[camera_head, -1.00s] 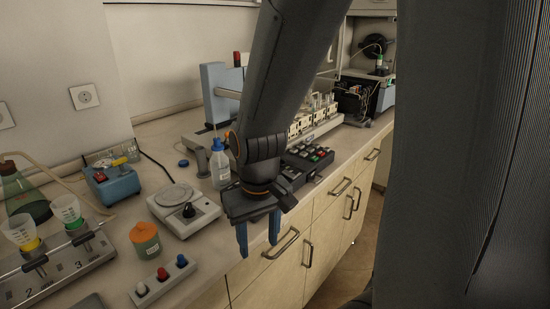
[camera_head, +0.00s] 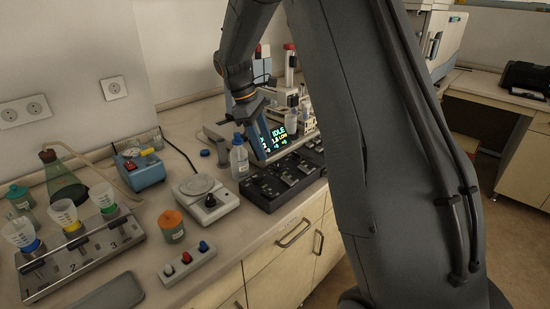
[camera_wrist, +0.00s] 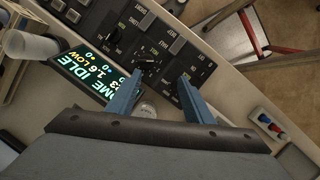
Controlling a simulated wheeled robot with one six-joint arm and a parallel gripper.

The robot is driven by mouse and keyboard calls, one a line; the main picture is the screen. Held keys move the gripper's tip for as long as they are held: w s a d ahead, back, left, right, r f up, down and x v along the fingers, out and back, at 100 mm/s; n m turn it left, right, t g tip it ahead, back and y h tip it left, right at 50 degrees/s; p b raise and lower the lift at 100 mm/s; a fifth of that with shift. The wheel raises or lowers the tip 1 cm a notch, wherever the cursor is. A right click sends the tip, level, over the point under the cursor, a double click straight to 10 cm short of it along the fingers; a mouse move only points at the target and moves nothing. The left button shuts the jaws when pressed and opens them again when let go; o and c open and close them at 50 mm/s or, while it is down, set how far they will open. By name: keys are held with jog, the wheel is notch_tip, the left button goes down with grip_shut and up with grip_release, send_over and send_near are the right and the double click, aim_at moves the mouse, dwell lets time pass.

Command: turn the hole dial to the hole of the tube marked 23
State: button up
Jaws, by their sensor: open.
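The black control panel (camera_head: 262,187) lies on the counter, with several labelled modules, switches and knobs. In the wrist view the panel (camera_wrist: 98,18) runs diagonally across the top. A dark knob (camera_wrist: 146,63) on it shows between my fingertips; I cannot tell whether it is the hole dial. My gripper (camera_wrist: 160,76) is open and empty, its two blue fingers apart over the panel; contact cannot be judged. A lit display (camera_wrist: 88,74) beside the left finger reads partly "IDLE" and "LOW"; it also shows in the head view (camera_head: 277,137). Tube markings are unreadable.
A wash bottle (camera_head: 239,160) stands left of the panel. A scale (camera_head: 207,200), an orange-lidded jar (camera_head: 171,226) and a three-button strip (camera_head: 190,262) are further left. A tube rack (camera_head: 303,121) stands behind. The counter front edge is free.

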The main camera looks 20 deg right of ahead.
aim_at(275, 167)
jog(key=shift+n+g+h, duration=0.3)
jog(key=shift+n, duration=0.4)
jog(key=shift+w+d+f+p, duration=0.2)
jog(key=shift+d+f+p, duration=0.4)
jog(key=shift+f, duration=0.5)
jog(key=shift+w+d+f+p, duration=0.25)
jog(key=shift+d+f, duration=0.55)
jog(key=shift+f, duration=0.35)
jog(key=shift+w+d+f+p, duration=0.15)
jog(key=shift+d+f+p, duration=0.45)
jog(key=shift+f, duration=0.5)
jog(key=shift+d, duration=0.1)
jog(key=c, duration=1)
jog(key=shift+c, duration=0.2)
jog(key=shift+b, duration=0.3)
